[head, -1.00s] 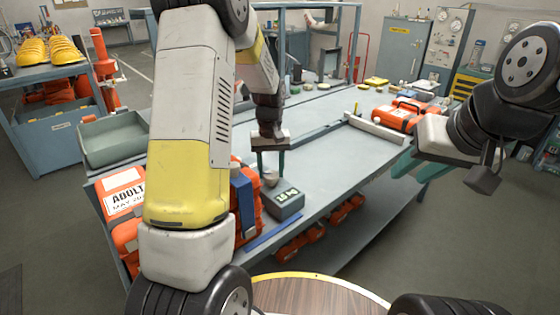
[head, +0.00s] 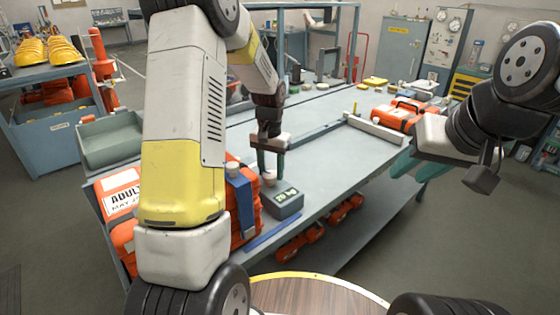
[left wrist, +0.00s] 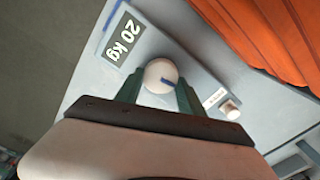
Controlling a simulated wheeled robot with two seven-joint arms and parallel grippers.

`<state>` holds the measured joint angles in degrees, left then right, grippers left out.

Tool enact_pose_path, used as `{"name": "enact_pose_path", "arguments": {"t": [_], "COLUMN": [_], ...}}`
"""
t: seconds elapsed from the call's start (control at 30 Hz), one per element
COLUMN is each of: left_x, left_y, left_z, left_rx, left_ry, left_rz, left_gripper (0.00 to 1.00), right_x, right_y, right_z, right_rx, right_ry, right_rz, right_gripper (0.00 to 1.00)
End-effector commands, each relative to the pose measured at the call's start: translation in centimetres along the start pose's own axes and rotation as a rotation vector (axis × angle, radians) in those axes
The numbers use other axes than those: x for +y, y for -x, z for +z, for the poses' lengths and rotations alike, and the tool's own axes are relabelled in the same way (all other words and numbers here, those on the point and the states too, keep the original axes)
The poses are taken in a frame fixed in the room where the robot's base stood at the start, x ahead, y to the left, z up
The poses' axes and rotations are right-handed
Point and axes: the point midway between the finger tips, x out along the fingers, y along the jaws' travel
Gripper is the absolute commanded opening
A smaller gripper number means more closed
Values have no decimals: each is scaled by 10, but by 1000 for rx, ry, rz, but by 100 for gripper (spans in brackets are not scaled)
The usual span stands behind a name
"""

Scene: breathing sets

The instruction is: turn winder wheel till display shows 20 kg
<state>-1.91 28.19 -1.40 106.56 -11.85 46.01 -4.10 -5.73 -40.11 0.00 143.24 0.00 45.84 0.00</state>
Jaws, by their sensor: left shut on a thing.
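The winder wheel (left wrist: 160,72), a round white knob with a blue mark, sits between the green fingers of my left gripper (left wrist: 158,92) in the left wrist view. My left gripper (head: 268,172) is shut on the wheel at the near table edge in the head view. The display (left wrist: 124,40) beside the wheel reads 20 kg in the left wrist view. The display (head: 287,195) also shows 20 kg in the head view, on a small grey box. My right gripper (head: 405,165) hangs at the table's right side, away from the wheel; its finger gap is unclear.
Orange cases (head: 125,205) stand left of the wheel, one marked ADULT. A smaller white knob (left wrist: 232,110) is near the wheel. Another orange case (head: 400,113) lies on the table (head: 325,160) at the right. The table's middle is mostly clear.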

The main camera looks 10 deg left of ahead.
Motion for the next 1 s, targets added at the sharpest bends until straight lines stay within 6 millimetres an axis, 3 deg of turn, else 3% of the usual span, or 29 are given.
{"name": "enact_pose_path", "arguments": {"t": [0.3,0.33,0.43,0.77,1.0], "left_x": [0,0,0,0,0], "left_y": [1,1,1,2,33], "left_z": [-1,-1,0,0,-1], "left_rx": [2,2,2,1,6], "left_ry": [0,0,0,0,1], "left_rz": [-1,-1,-1,0,-1], "left_gripper": [5,48,67,67,67], "right_x": [0,0,0,0,0], "right_y": [0,0,0,0,0], "right_z": [0,0,0,0,0], "right_rx": [0,0,0,0,0], "right_ry": [0,0,0,0,0], "right_rz": [0,0,0,0,0], "right_gripper": [34,34,34,34,34]}}
